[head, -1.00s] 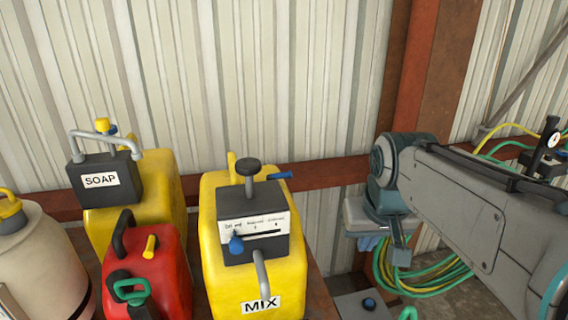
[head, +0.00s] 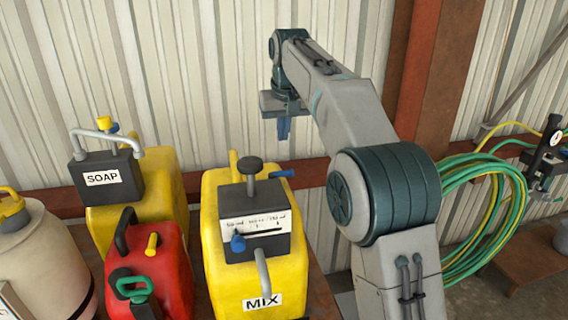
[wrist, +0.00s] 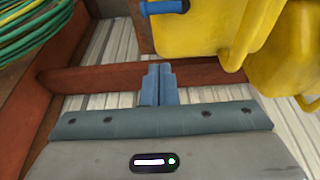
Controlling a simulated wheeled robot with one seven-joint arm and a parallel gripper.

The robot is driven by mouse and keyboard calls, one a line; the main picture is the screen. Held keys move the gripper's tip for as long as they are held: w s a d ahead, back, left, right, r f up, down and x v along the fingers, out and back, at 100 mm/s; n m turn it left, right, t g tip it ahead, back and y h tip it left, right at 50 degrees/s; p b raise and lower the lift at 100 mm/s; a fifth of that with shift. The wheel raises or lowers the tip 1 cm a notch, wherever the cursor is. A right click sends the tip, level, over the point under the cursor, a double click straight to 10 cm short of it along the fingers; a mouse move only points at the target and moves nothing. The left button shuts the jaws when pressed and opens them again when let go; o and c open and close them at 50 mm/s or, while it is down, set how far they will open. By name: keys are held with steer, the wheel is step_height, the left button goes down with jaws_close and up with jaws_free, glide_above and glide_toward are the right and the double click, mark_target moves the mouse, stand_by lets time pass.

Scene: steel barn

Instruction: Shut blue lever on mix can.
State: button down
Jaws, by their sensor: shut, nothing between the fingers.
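The yellow mix can (head: 218,282), labelled MIX, stands upright with a dark grey box (head: 254,205) on top. Its blue lever (head: 282,173) sticks out to the right from the can's rear top; it also shows in the wrist view (wrist: 163,7) at the upper edge. A second blue part, a knob (head: 238,243), sits on the box's front panel. My gripper (head: 284,137) is above the lever in the head picture, pointing down, apart from it. In the wrist view its blue fingers (wrist: 159,68) are together and empty.
A yellow soap can (head: 163,172), a red can (head: 172,265) and a cream container (head: 45,262) stand left of the mix can. The corrugated wall with a rust-red beam (head: 312,172) is close behind. Coiled hoses (head: 510,205) hang at the right.

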mark_target(280, 169)
stand_by(0.3)
steer(key=x, duration=1)
steer(key=shift+p, duration=0.4)
steer(key=s, duration=0.2)
steer(key=d+r, duration=0.1)
steer(key=shift+s, duration=0.4)
steer(key=shift+s+f, duration=0.1)
steer(key=shift+s, duration=0.35)
steer(key=shift+d, duration=0.1)
steer(key=shift+d, duration=0.2)
